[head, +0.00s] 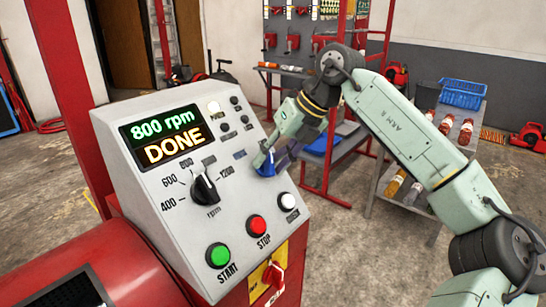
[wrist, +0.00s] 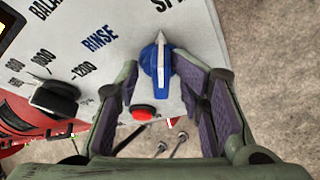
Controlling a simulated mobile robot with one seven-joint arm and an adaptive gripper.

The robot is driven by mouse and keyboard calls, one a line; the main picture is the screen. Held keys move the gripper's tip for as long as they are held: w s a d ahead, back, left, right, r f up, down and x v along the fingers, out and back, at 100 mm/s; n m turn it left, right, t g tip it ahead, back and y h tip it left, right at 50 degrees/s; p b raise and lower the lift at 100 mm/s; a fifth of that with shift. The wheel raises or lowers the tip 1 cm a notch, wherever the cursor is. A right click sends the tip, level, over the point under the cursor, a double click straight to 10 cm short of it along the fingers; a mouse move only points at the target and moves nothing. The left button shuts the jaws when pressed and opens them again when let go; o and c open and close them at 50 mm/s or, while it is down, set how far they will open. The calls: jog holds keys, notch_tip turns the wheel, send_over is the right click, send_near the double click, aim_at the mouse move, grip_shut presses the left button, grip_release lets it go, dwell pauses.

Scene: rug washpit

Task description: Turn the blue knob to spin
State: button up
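The blue knob (wrist: 158,68) sits on the light grey panel, with a white pointer on its top. In the wrist view the pointer aims up, slightly right, toward the cut-off label starting "SP"; "RINSE" is printed to its left. In the head view the knob (head: 265,169) is partly hidden by my fingers. My gripper (wrist: 156,74) is open, with one purple-padded finger on each side of the knob. A gap shows on the left; the right fingertip is very near the knob, and I cannot tell whether it touches. In the head view my gripper (head: 270,157) is at the panel's right edge.
The control panel (head: 137,184) has a screen (head: 166,135) reading "800 rpm DONE". It carries a black rpm knob (head: 205,190), a green START button (head: 218,255), a red STOP button (head: 256,226) and a white button (head: 288,201). A shelf with bottles (head: 466,131) stands behind my arm.

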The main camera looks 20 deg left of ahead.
jog(key=shift+r, duration=0.2)
jog(key=shift+w+d+r, duration=0.1)
jog(key=shift+d+r, duration=0.15)
jog(key=shift+r, duration=0.05)
jog(key=v, duration=1.1)
